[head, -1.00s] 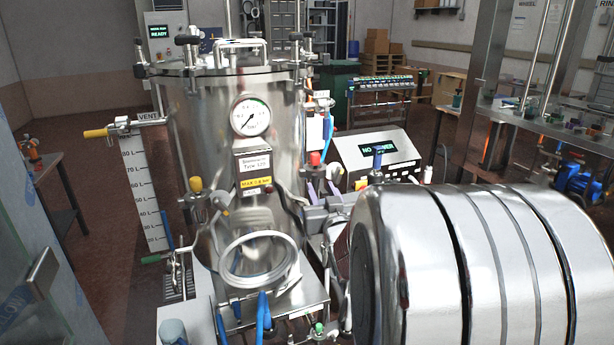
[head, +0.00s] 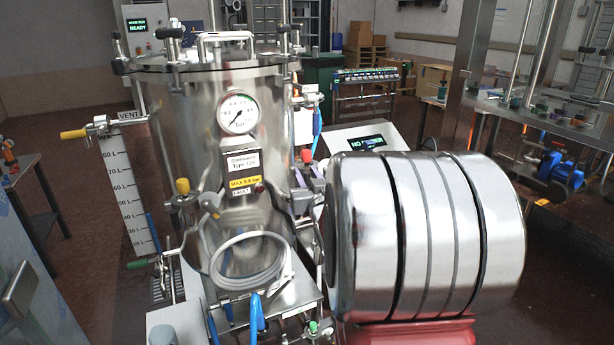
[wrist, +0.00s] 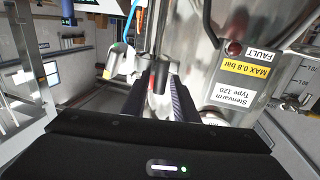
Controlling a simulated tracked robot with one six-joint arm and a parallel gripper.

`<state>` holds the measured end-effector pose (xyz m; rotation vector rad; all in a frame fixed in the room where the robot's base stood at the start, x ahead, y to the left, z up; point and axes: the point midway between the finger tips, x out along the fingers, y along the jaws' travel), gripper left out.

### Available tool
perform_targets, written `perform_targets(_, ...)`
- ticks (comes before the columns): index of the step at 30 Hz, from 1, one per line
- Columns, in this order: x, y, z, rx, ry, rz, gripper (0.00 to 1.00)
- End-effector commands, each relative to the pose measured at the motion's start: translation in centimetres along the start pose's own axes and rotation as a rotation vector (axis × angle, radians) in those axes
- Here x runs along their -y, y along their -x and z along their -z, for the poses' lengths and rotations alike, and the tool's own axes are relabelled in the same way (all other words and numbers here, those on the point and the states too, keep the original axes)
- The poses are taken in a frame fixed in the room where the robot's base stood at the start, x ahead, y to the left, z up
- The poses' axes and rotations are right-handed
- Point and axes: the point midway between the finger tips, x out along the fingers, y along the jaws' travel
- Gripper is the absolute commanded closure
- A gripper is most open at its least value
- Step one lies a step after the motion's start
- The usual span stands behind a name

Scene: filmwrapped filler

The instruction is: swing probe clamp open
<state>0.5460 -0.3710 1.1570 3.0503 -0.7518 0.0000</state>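The steel vessel (head: 225,100) with a round gauge stands upright at left centre in the head view. A red-capped fitting (head: 307,155) sits at its right side; I cannot tell surely whether it is the probe clamp. My gripper (head: 309,175) is just below the red cap, its fingertips apart, with my arm hiding much behind it. In the wrist view, which shows the vessel upside down, the dark fingers of my gripper (wrist: 156,100) stand apart around a grey and red part (wrist: 153,82). Contact with it cannot be told.
A coiled pale hose (head: 250,262) hangs on the vessel's front. A yellow-capped fitting (head: 182,187) is at its left. A control box with a green display (head: 368,142) stands behind my arm. A steel frame (head: 465,80) with blue pumps is at right.

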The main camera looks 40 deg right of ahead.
Motion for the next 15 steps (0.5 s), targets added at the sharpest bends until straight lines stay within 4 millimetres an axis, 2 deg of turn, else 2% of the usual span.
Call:
perform_targets(1,-0.04,0.01,0.0,0.0,0.0,-0.001,0.77)
perform_targets(11,-0.11,0.03,-0.02,0.0,0.0,-0.002,1.0)
perform_targets(15,-0.12,0.04,-0.04,0.001,0.0,-0.002,1.0)
